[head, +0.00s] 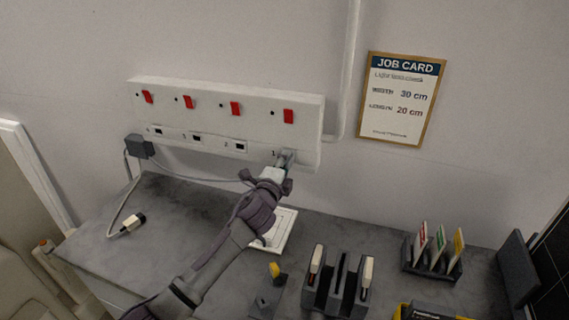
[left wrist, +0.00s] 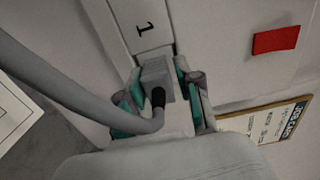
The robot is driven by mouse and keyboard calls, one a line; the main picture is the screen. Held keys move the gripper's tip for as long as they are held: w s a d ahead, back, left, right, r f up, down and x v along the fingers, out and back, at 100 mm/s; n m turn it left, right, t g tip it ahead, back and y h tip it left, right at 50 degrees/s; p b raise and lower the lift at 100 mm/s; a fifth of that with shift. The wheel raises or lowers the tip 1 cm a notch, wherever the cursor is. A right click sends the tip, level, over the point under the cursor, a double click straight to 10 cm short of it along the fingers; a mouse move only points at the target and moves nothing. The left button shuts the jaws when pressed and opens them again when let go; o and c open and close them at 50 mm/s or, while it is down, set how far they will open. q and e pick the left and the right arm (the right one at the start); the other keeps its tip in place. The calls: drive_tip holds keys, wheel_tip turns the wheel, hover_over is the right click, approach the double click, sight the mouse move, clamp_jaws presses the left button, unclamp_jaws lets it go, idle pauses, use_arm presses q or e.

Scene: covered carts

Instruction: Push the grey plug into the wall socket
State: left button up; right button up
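The wall socket (head: 222,132) is a long white panel with several numbered outlets and red switches above them. My left gripper (head: 284,167) is at its right end, by the outlet marked 1. In the left wrist view the grey plug (left wrist: 157,76) sits between the teal-padded fingers of my left gripper (left wrist: 160,84), which look closed on its sides. Its front is up against the panel (left wrist: 148,28) below the number 1. The pins are hidden, so I cannot tell how deep it sits. A grey cable (left wrist: 75,95) curves from its back. My right gripper is not in view.
A dark box (head: 138,146) with cables is at the panel's lower left. On the grey worktop (head: 185,215) lie a cable end (head: 132,222), a white square plate (head: 287,231), a dark holder (head: 337,285) and a card rack (head: 434,262). A job card (head: 400,98) hangs right.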

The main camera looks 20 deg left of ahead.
use_arm(q)
drive_tip(key=shift+o, duration=0.9)
drive_tip(key=shift+s, duration=0.1)
drive_tip(key=s, duration=1.1)
drive_tip(key=shift+s+a, duration=0.2)
drive_tip(key=shift+s, duration=0.2)
